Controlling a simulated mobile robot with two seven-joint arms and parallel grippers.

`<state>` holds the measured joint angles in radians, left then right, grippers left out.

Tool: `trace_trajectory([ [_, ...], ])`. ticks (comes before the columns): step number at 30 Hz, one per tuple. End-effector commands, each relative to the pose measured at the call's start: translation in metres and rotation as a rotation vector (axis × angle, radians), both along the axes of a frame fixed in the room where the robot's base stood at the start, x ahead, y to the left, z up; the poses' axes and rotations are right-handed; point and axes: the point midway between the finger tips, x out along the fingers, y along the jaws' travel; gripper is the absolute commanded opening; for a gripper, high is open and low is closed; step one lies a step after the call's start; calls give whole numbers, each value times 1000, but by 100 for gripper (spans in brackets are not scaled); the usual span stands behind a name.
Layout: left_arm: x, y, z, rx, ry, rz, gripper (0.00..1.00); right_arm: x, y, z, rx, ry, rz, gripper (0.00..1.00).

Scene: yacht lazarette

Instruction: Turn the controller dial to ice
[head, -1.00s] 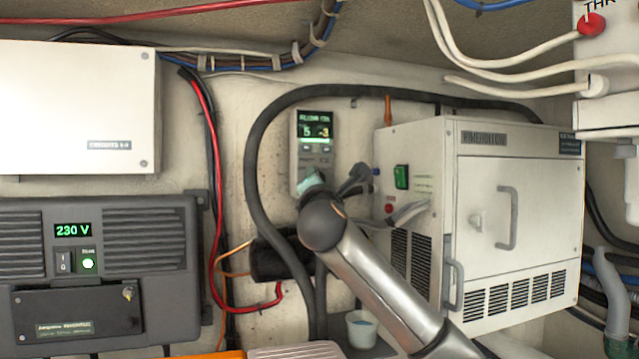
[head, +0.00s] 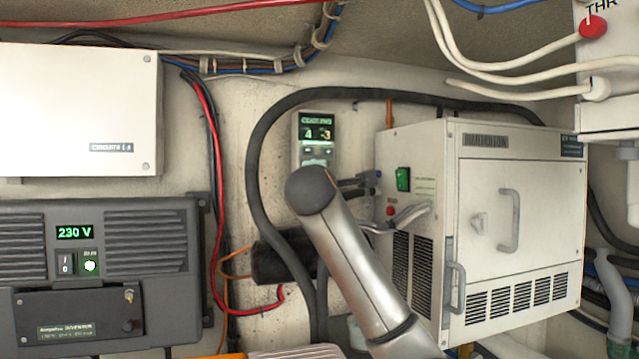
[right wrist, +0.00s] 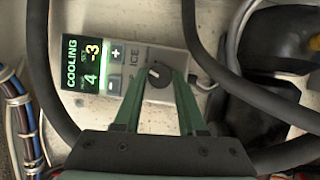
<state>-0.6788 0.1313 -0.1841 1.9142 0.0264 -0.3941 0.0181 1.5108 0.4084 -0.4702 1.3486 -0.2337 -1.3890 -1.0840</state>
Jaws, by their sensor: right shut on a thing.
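The controller (head: 318,133) is a pale upright panel on the back wall with a lit display. In the right wrist view its display (right wrist: 84,64) reads COOLING, 4 and -3, with plus and minus buttons beside it. The dark round dial (right wrist: 158,80) sits by the ICE label; I cannot tell exactly where its mark points. My right gripper (right wrist: 158,76) has its green fingers on either side of the dial, shut on it. In the head view my right arm hides the dial and fingers. My left gripper is out of view.
A white ventilated cabinet (head: 515,210) stands to the right of the controller. A thick black hose (head: 252,165) arches around the controller. A grey inverter (head: 100,230) is at the left. Dark cables (head: 355,185) run close to my right arm.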

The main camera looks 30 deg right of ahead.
Motion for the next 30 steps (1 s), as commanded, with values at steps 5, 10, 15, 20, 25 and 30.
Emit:
trace_trajectory([
  [5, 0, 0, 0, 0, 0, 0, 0, 0, 0, -1, 9, 1, -1, 0],
  [10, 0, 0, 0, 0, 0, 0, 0, 0, 0, -1, 8, 0, -1, 0],
  [15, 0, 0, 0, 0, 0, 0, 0, 0, 0, -1, 8, 0, -1, 49],
  [20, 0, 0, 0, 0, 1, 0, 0, 0, 0, 0, 6, 0, -1, 67],
  [25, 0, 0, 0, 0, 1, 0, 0, 0, 0, 0, 7, -1, -1, 70],
  [30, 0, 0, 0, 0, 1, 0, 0, 0, 0, 0, 7, -1, 0, 70],
])
